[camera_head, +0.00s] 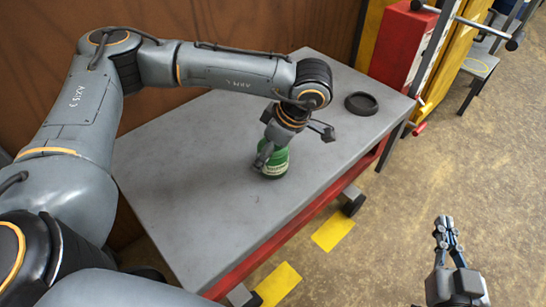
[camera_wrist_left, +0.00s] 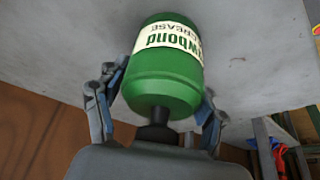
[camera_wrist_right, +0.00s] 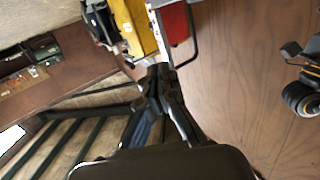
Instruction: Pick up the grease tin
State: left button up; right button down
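The grease tin (camera_head: 273,165) is green with a white label band and stands upright on the grey table. In the left wrist view the tin (camera_wrist_left: 167,75) shows large, with its black cap towards my palm. My left gripper (camera_head: 270,148) reaches down over it from above, and its fingers (camera_wrist_left: 163,92) lie on both sides of the tin, very close to its wall. I cannot tell whether both fingers press on it. My right gripper (camera_head: 446,232) is shut and empty, away from the table at the lower right; its fingertips (camera_wrist_right: 161,72) meet in the right wrist view.
A black round dish (camera_head: 361,103) lies near the far right corner of the grey table (camera_head: 190,190). Most of the tabletop is bare. A red cabinet (camera_head: 402,45) stands behind the table's right end. A wooden wall (camera_head: 230,25) runs behind the table.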

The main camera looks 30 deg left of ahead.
pick_arm(q)
jog(key=c, duration=0.9)
jog(key=shift+c, duration=0.2)
jog(key=shift+r, duration=0.1)
